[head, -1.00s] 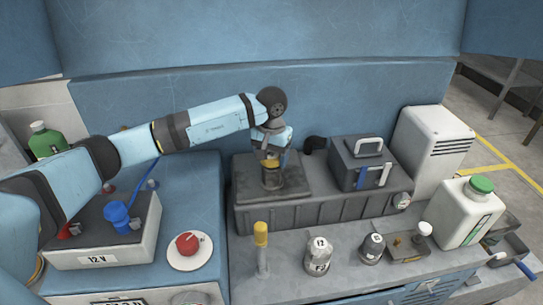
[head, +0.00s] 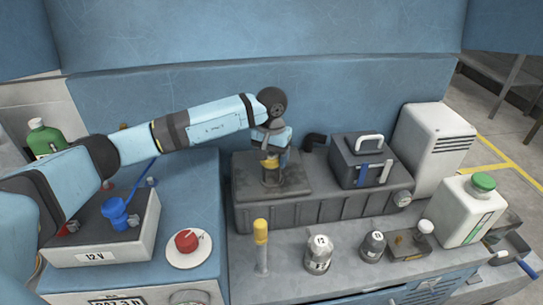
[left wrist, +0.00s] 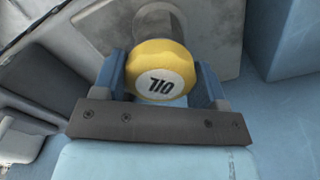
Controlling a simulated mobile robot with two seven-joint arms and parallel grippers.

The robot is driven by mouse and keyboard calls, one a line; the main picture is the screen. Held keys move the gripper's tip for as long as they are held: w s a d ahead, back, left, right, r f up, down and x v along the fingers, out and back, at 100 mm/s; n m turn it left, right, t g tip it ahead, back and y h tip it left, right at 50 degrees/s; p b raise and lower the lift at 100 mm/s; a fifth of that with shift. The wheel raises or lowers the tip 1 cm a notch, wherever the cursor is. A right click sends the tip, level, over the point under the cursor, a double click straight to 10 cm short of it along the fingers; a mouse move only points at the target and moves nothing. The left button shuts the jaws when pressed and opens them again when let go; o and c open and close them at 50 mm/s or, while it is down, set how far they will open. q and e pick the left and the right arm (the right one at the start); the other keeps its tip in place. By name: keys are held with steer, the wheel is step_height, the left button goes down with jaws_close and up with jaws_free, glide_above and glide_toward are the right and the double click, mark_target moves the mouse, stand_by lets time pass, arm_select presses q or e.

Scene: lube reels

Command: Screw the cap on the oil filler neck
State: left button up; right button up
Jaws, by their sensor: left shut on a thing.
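The yellow cap (head: 269,161) is at the top of the oil filler neck (head: 270,178) on the dark engine block. In the left wrist view the cap (left wrist: 161,72) shows its round white label with black lettering, upside down. My left gripper (head: 270,151) points down over the neck and is shut on the cap, one blue finger on each side of it. Part of the grey neck (left wrist: 158,20) shows behind the cap in the wrist view. I cannot tell whether the cap's threads are engaged. My right gripper is not in view.
A dark box with a white handle (head: 362,160) stands right of the neck. A yellow-topped stick (head: 261,240), small jars (head: 318,254) and a white jug (head: 468,212) stand in front and right. A battery (head: 105,235) is at left.

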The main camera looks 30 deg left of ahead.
arm_select(q)
steer(key=shift+f+m+b, duration=0.15)
steer(key=shift+m+b, duration=0.55)
steer(key=shift+b, duration=0.15)
steer(key=m+b, duration=0.1)
steer(key=m, duration=0.1)
steer(key=shift+m+b, duration=0.4)
steer(key=shift+m, duration=0.5)
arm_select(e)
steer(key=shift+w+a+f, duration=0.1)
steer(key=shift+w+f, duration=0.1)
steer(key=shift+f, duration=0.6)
arm_select(q)
steer(key=o, duration=1)
steer(key=shift+o, duration=0.4)
steer(key=shift+r, duration=0.2)
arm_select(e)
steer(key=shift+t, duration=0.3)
